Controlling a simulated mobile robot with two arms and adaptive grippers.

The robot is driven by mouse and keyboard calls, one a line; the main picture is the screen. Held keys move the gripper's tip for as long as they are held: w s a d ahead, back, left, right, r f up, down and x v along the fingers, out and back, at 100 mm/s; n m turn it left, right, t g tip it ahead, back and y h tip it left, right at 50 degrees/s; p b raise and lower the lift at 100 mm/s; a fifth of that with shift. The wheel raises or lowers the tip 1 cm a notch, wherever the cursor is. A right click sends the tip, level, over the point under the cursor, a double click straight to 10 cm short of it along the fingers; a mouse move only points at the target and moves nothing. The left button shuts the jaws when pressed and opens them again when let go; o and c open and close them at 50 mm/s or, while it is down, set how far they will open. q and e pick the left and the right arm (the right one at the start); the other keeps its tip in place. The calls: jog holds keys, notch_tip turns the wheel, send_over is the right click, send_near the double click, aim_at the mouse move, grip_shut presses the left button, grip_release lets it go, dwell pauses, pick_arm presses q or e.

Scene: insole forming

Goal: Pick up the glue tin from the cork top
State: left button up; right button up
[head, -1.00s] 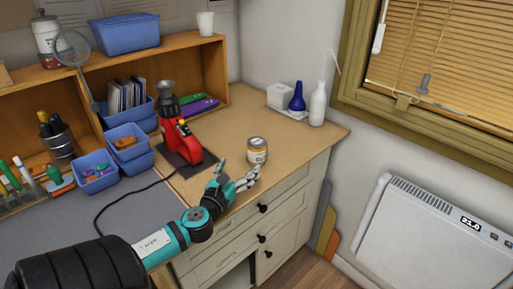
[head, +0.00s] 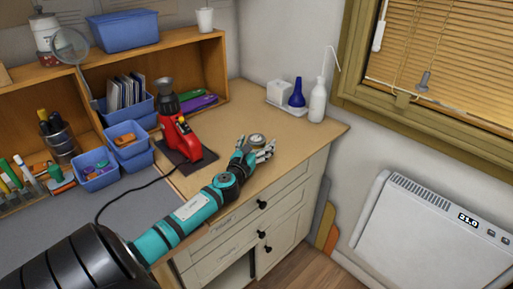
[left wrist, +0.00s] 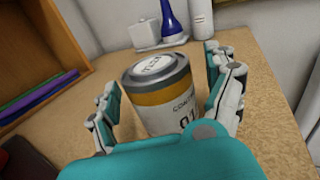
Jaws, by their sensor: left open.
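The glue tin (left wrist: 163,92) stands upright on the cork top (head: 290,132). It has a grey lid, an amber band and a white label. In the left wrist view it sits between the two spread fingers of my left gripper (left wrist: 170,100), with a visible gap at the left finger; contact on the right side is hard to tell. In the head view the left gripper (head: 254,150) reaches in from the left, and the tin (head: 257,139) is mostly hidden behind its fingers, with only the lid area showing. My right gripper is in neither view.
A red machine (head: 180,136) on a dark mat stands left of the gripper, with a black cable. The cork around the tin is clear.

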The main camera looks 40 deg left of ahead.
pick_arm(q)
jog(key=shift+r, duration=0.1)
jog(key=c, duration=1.4)
jog(key=shift+c, duration=0.2)
